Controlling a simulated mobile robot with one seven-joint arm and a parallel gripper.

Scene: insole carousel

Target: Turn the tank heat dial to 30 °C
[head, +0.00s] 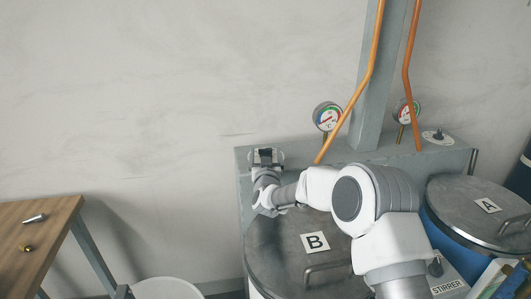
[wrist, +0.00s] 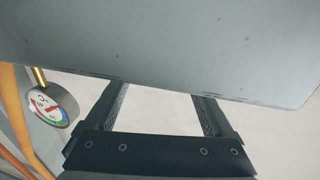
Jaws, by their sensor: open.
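My gripper (head: 266,156) is at the left end of the grey panel top behind tank B (head: 275,247). In the wrist view my gripper (wrist: 160,92) has its two fingers apart, with nothing visible between them. The fingertips reach the edge of a grey surface (wrist: 200,40) and partly pass out of sight behind it. A pale rounded edge shows around my gripper in the head view; what it belongs to is mostly hidden. A dark dial (head: 437,137) on a white plate sits at the panel's right end, behind tank A (head: 470,212). Its setting is too small to read.
A round gauge (head: 327,116) stands right of my gripper; it also shows in the wrist view (wrist: 52,105). A second gauge (head: 406,111), orange pipes (head: 375,50) and a grey column (head: 378,80) stand farther right. A wooden table (head: 45,235) is at left.

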